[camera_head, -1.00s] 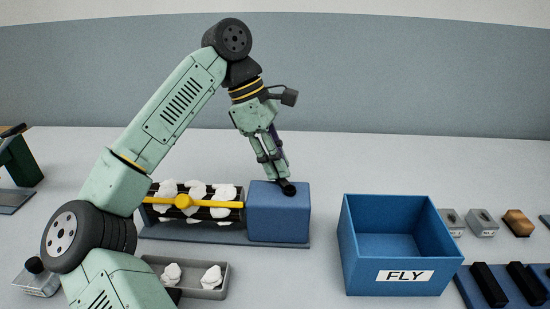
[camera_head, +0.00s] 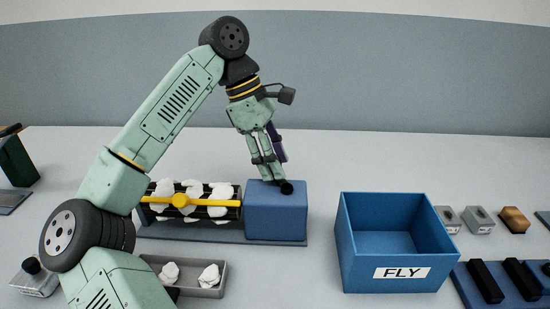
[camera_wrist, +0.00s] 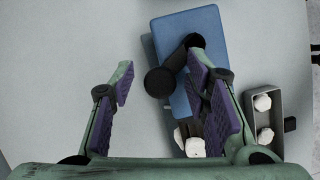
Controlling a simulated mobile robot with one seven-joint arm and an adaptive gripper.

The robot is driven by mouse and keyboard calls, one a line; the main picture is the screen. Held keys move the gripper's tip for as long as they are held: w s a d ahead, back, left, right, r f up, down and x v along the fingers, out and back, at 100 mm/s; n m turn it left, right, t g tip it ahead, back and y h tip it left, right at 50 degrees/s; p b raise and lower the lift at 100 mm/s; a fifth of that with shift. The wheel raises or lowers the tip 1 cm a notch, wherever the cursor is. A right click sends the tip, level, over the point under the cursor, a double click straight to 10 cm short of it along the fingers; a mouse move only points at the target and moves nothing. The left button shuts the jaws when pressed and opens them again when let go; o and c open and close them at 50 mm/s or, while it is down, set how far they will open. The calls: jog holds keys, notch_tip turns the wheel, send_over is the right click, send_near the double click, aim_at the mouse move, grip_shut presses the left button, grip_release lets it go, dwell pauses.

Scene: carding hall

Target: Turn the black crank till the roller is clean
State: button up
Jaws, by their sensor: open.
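The black crank sits on the blue block (camera_head: 277,214), its knob (camera_head: 286,187) showing at the top. In the wrist view the crank knob (camera_wrist: 160,82) appears between my fingers, with the crank's arm reaching up and right over the block. My gripper (camera_head: 268,170) is open above the block; its purple-padded fingers (camera_wrist: 161,68) stand either side of the knob in that view. I cannot tell whether they touch it. The dark roller (camera_head: 166,209) left of the block carries several white fluff tufts (camera_head: 220,192). A yellow bar (camera_head: 210,202) runs along its front.
A grey tray (camera_head: 216,291) with white tufts lies in front of the roller. A blue bin marked FLY (camera_head: 402,272) stands right of the block. Small grey blocks (camera_head: 479,220), a brown piece (camera_head: 514,220) and a blue rack (camera_head: 468,289) lie farther right. The table behind is clear.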

jog(key=shift+r, duration=0.1)
jog(key=v, duration=1.2)
dwell(0.9)
